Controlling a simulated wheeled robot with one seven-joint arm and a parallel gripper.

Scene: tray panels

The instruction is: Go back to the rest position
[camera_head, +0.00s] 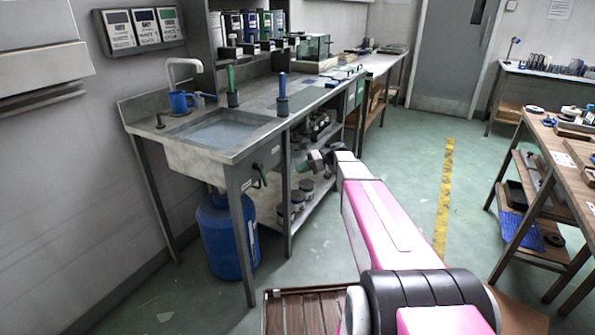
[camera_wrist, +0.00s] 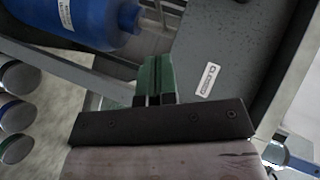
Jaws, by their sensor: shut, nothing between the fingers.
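My gripper (camera_head: 304,167) is at the end of my arm, in front of the sink bench's lower right part. In the wrist view its green fingers (camera_wrist: 155,76) are shut together with nothing between them. They point towards the grey bench panel (camera_wrist: 225,50), which carries a small white label (camera_wrist: 208,81). I cannot make out that handle in the wrist view.
The sink bench (camera_head: 210,155) stands left of my arm, with a blue canister (camera_head: 226,237) under it and jars (camera_head: 298,199) on its shelf. A wooden workbench (camera_head: 560,150) is at the right. Green floor (camera_head: 410,165) between them is open, with a yellow stripe (camera_head: 444,200).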

